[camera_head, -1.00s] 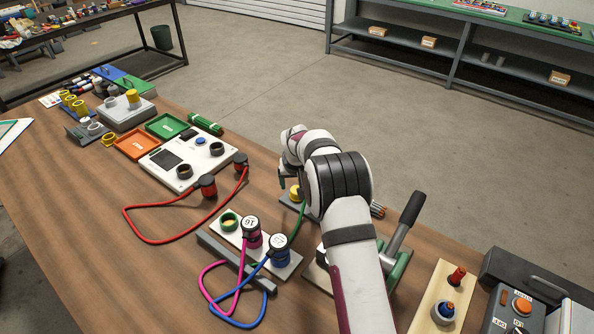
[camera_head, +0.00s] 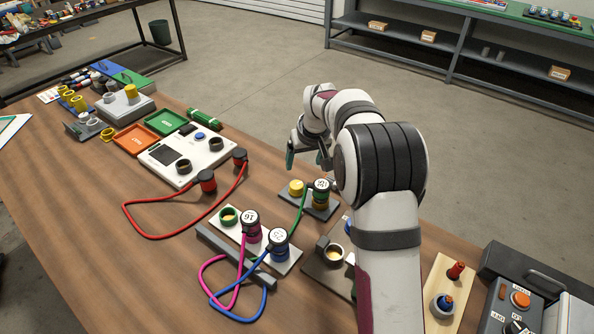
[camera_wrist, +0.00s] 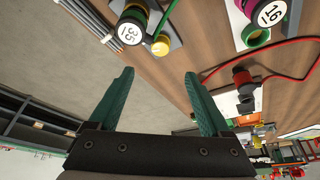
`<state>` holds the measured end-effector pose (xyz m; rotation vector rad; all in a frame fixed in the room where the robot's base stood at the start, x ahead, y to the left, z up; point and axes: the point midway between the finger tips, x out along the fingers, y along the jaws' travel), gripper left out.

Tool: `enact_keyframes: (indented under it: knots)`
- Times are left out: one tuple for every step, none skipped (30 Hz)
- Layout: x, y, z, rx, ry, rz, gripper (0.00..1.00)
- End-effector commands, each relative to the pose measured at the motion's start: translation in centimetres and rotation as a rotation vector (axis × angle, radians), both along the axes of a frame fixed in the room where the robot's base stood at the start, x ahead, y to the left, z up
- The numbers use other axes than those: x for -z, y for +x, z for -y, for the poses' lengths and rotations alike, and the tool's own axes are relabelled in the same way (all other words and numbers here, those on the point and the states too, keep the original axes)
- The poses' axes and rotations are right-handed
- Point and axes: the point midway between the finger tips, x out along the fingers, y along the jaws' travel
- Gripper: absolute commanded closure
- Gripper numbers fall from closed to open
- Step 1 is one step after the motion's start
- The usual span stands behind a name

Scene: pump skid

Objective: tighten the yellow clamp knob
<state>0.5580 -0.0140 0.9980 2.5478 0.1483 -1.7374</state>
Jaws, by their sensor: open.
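The yellow knob (camera_head: 296,187) stands on a small dark plate (camera_head: 322,213) beside a green connector (camera_head: 320,190) whose cap reads 35. It also shows in the wrist view (camera_wrist: 160,45), just beyond and between the fingertips. My gripper (camera_head: 306,160) is above and behind the knob in the head view, with teal fingers pointing down. In the wrist view its two fingers (camera_wrist: 159,73) are spread apart with nothing between them. The gripper does not touch the knob. The knob's underside and how tight it sits cannot be seen.
Left of the plate stands a white block with connectors marked 16 (camera_head: 251,222) and 25 (camera_head: 279,240), with pink and blue cables. A green cable (camera_head: 300,214) runs from the green connector. A white panel (camera_head: 186,155) with a red cable (camera_head: 140,233) lies further left.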

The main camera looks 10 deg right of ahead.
Motion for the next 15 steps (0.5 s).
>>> enact_keyframes:
  knots:
    - [0.0, 0.1, 0.7, -0.041, 0.010, 0.004, 0.18]
    - [0.0, 0.1, 0.8, -0.069, 0.015, 0.008, 0.18]
    - [0.2, 0.2, 0.9, -0.093, 0.020, 0.012, 0.18]
    - [0.3, 0.3, 1.0, -0.104, 0.021, 0.014, 0.18]
    - [0.7, 0.5, 0.9, -0.111, 0.022, 0.015, 0.18]
    - [1.4, 0.7, 0.8, -0.113, 0.022, 0.014, 0.18]
    - [2.0, 0.9, 0.7, -0.113, 0.022, 0.013, 0.18]
    - [2.7, 1.2, 0.6, -0.113, 0.021, 0.012, 0.18]
    - [3.7, 1.6, 0.5, -0.113, 0.021, 0.012, 0.18]
    - [4.5, 1.9, 0.4, -0.113, 0.021, 0.012, 0.18]
    - [5.3, 2.2, 0.3, -0.112, 0.021, 0.011, 0.18]
    - [6.3, 2.6, 0.2, -0.112, 0.021, 0.012, 0.18]
    - [7.0, 2.9, 0.1, -0.112, 0.020, 0.013, 0.18]
    - [7.7, 3.2, 0.0, -0.112, 0.020, 0.013, 0.18]
    - [8.6, 3.5, 0.0, -0.112, 0.020, 0.013, 0.18]
